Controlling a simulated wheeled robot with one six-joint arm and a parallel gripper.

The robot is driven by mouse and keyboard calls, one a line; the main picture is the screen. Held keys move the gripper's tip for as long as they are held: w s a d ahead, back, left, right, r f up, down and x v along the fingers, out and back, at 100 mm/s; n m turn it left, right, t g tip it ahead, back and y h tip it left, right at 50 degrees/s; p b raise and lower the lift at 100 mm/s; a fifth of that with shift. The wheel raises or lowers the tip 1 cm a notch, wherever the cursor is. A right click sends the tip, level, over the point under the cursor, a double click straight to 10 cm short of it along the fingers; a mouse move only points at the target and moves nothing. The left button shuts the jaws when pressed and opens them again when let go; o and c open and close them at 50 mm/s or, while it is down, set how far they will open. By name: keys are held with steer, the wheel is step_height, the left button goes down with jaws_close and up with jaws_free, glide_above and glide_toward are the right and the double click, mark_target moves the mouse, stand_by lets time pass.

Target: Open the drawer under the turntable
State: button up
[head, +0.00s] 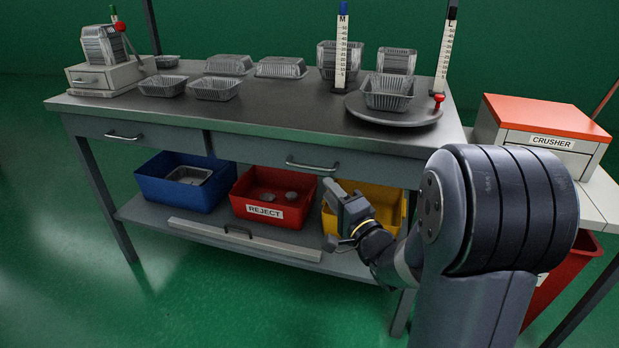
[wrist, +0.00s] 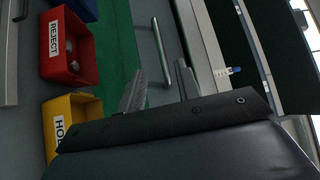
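The turntable (head: 425,112) is a dark round disc on the right of the workbench, with a foil tray (head: 388,92) on it. The right-hand bench drawer (head: 265,154) is below it, flush with the bench front, with a metal bar handle (head: 312,165). My gripper (head: 331,214) is in front of and below this drawer, before the yellow bin. In the wrist view my gripper (wrist: 160,84) has its fingers apart, and the bar handle (wrist: 158,45) appears between and beyond them. I cannot tell whether they touch it.
A left drawer with its own handle (head: 124,137) is shut. Blue (head: 170,205), red REJECT (head: 262,220) and yellow (head: 375,195) bins stand on the lower shelf. A crusher (head: 552,142) is at right.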

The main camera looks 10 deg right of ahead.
mark_target(310, 167)
steer(key=b+x, duration=0.2)
steer(key=x, duration=0.8)
steer(key=shift+w, duration=0.2)
steer(key=shift+c, duration=0.4)
jaws_close()
